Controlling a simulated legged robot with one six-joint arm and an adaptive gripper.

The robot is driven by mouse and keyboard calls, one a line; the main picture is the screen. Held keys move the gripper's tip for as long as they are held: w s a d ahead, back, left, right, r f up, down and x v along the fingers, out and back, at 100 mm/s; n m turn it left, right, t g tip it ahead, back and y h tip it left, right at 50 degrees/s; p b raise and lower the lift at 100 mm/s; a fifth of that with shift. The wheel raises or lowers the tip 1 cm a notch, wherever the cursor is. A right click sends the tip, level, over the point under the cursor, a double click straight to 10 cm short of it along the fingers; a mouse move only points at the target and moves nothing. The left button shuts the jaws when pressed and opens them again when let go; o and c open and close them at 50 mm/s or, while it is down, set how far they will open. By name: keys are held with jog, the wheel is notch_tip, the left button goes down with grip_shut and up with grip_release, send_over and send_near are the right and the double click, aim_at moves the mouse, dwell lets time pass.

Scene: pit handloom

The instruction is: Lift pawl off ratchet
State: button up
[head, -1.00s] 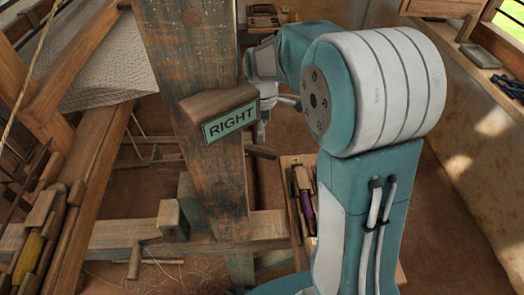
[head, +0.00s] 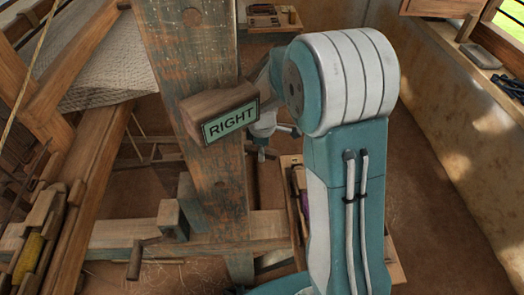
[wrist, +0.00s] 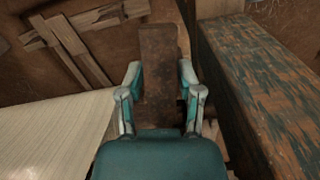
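My gripper (wrist: 160,72) is open in the wrist view, its two teal and grey fingers spread apart. A dark brown, rusty-looking flat bar (wrist: 158,50) runs away from me beyond and between the fingertips. I cannot tell whether this bar is the pawl, or whether the fingers touch it. No ratchet teeth can be made out in either view. In the head view my gripper (head: 264,148) is small and partly hidden behind the worn loom post (head: 190,60) with its RIGHT sign (head: 229,123).
Pale woven cloth (wrist: 50,135) lies left of the gripper in the wrist view. A thick beam with flaking teal paint (wrist: 255,80) stands close on the right. In the head view a wooden tray (head: 392,270) sits low behind my arm. The wall is at the right.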

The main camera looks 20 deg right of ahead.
grip_shut()
notch_tip(320, 180, down, 6)
jog(key=a+t+y, duration=0.1)
jog(key=a+y, duration=0.1)
jog(key=y, duration=0.2)
jog(key=shift+w+a+f, duration=0.15)
jog(key=shift+w+a, duration=0.15)
jog(key=shift+a, duration=0.1)
jog(key=o, duration=0.8)
grip_release()
jog(key=shift+d, duration=0.1)
jog(key=v, duration=1.2)
jog(key=shift+d+f, duration=0.1)
jog(key=shift+d, duration=0.05)
